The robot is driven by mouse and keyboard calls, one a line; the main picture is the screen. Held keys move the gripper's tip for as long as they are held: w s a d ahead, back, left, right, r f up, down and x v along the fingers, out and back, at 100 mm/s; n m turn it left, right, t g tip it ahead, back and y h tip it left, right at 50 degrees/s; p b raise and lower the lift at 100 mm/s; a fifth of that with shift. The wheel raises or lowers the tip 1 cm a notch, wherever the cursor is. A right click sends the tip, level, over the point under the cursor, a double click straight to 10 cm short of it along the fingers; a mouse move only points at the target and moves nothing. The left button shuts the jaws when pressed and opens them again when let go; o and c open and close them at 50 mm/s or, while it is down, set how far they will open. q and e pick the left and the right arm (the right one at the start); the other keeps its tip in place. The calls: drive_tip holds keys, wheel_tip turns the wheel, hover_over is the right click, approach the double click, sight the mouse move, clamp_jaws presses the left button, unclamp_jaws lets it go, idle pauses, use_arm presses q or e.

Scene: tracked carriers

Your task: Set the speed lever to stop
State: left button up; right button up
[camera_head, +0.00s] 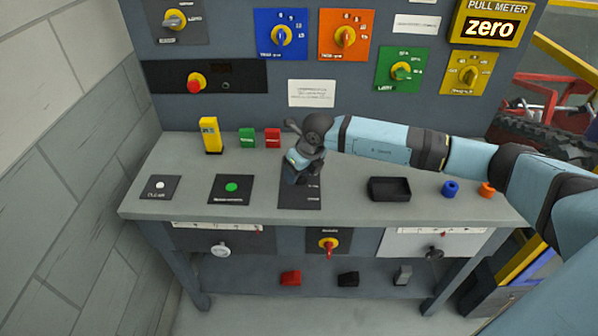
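A dark panel (312,202) with small white labels lies flat on the bench top, near its middle. The labels are too small to read for certain. My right gripper (292,179) reaches in from the right and points down over the far left part of this panel. It covers that part, and I can see no lever handle there; any lever is hidden behind the gripper and wrist. The fingers are dark and small against the dark panel, so I cannot tell whether they are open or shut on something. My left gripper is not in view.
The grey bench (258,203) carries a black tray (389,189), a blue ring (450,188), an orange ring (487,189) and a yellow block (211,136). A button panel (231,189) lies left of my gripper. Coloured knob panels stand behind; a meter (491,28) reads zero.

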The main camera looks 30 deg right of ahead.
drive_tip(key=shift+r, duration=0.15)
drive_tip(key=b+v, duration=0.1)
drive_tip(key=v, duration=1.2)
drive_tip(key=shift+r, duration=0.25)
drive_tip(key=shift+s, duration=0.1)
